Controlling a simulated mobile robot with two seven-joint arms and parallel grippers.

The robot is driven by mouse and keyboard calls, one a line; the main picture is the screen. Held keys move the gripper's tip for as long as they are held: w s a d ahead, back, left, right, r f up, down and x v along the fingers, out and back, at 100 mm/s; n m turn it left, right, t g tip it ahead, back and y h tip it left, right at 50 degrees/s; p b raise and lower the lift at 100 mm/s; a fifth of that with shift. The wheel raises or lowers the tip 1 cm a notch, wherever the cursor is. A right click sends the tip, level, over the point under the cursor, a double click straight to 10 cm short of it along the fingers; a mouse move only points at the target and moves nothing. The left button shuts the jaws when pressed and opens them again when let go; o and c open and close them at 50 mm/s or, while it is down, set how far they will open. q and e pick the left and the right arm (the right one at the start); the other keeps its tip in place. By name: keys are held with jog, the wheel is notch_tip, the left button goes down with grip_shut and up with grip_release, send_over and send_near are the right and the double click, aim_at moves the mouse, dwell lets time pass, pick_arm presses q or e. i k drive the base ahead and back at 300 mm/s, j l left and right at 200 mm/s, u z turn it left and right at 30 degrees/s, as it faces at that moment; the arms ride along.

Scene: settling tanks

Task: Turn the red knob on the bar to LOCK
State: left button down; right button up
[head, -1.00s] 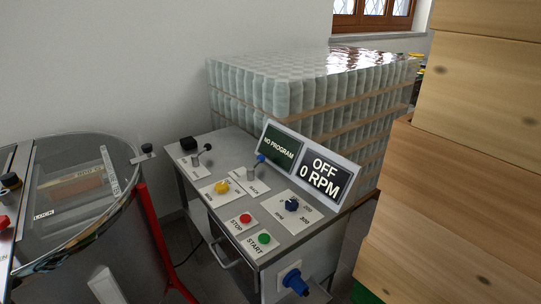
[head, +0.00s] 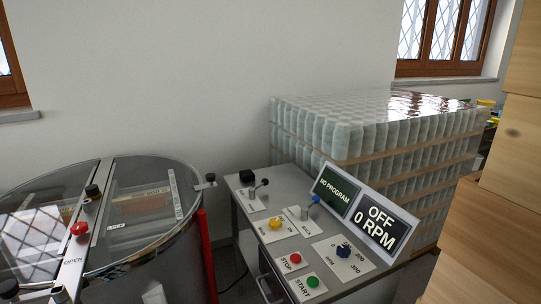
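The red knob (head: 79,229) sits on the pale metal bar (head: 98,176) that crosses the clear lid of a round steel drum at the left. An OPEN label (head: 74,262) is on the bar just in front of the knob. A LOCK label (head: 115,226) is to the right of the knob. The knob is small here, and I cannot tell which label it points at. A black knob (head: 92,191) stands farther back on the same bar. Neither of my grippers is in view.
Right of the drum (head: 150,262) stands a control console (head: 246,197) with levers, red and green buttons and a display (head: 381,224) reading OFF, 0 RPM. A red post (head: 208,250) stands between them. Wrapped jars (head: 350,140) are stacked behind, wooden boxes (head: 510,140) at right.

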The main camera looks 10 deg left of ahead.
aim_at(79, 228)
jog(key=k+j+u, duration=0.15)
jog(key=j+u, duration=0.2)
jog(key=j, duration=0.9)
jog(key=j+u, duration=0.4)
jog(key=j, duration=0.9)
